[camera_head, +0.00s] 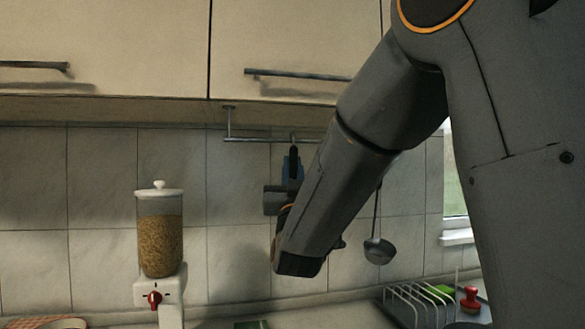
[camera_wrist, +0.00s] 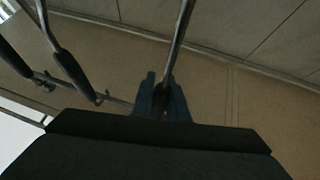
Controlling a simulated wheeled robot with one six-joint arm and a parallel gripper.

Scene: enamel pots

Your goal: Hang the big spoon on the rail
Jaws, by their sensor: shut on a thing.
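My gripper (camera_head: 292,168) is raised against the tiled wall, its blue fingers just under the rail (camera_head: 255,140). In the wrist view the fingers (camera_wrist: 162,98) are shut on the dark end of a thin metal handle, which I take to be the big spoon (camera_wrist: 178,42). Its bowl is out of the wrist view and hidden behind my arm in the head view. The handle's top end is close to the rail in the head view; I cannot tell whether it is hooked on. The rail also shows in the wrist view (camera_wrist: 118,101).
A ladle (camera_head: 379,250) hangs to the right, its top hidden by my arm. Two other utensil handles (camera_wrist: 66,62) are left of the held one in the wrist view. Cabinets (camera_head: 290,45) are above. A grain dispenser (camera_head: 160,235) and a dish rack (camera_head: 420,302) stand below.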

